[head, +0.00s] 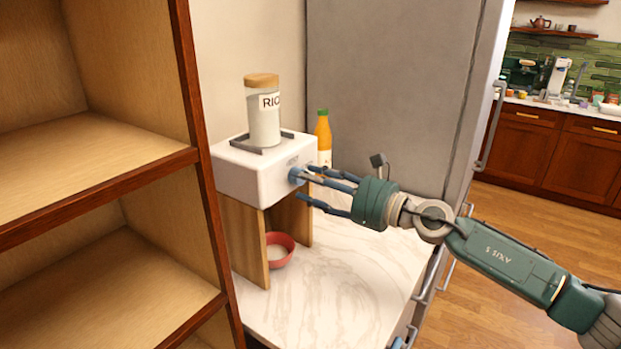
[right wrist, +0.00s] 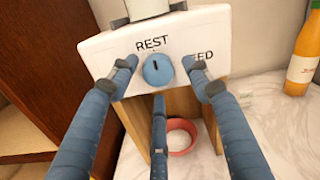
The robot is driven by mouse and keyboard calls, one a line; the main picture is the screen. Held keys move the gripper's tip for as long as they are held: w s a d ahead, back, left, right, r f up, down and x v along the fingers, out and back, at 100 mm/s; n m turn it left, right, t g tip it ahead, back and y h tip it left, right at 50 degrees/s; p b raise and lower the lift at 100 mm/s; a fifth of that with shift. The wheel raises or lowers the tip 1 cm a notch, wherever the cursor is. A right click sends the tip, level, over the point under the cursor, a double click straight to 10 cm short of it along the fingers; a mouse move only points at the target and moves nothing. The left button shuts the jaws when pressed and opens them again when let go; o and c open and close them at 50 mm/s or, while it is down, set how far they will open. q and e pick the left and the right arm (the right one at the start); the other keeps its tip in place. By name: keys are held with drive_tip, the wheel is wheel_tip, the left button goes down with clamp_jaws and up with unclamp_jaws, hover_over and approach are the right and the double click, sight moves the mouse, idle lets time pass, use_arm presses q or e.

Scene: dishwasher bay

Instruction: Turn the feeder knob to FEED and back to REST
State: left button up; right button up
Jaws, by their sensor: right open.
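The feeder (head: 240,177) is a white box on wooden legs on the marble counter, with a jar marked RIC (head: 263,115) on top. Its round blue knob (right wrist: 158,70) sits on the front face, and its dark mark points up toward the word REST (right wrist: 152,44). The word FEED (right wrist: 202,54) is partly hidden by a finger. My right gripper (head: 306,183) is open in front of the knob. In the right wrist view its fingers (right wrist: 158,80) stand left, right and below the knob, apart from it as far as I can tell. My left gripper is out of view.
A red bowl (head: 282,249) with pale contents sits under the feeder, and it shows in the right wrist view (right wrist: 187,148). An orange bottle (head: 323,135) stands behind right. A wooden shelf unit (head: 95,195) is close on the left, a grey fridge (head: 390,90) behind.

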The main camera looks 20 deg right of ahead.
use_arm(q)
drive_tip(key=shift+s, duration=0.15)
use_arm(e)
drive_tip(key=shift+c, duration=0.8)
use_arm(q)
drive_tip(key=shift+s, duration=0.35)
use_arm(e)
drive_tip(key=shift+s, duration=0.1)
drive_tip(key=c, duration=1)
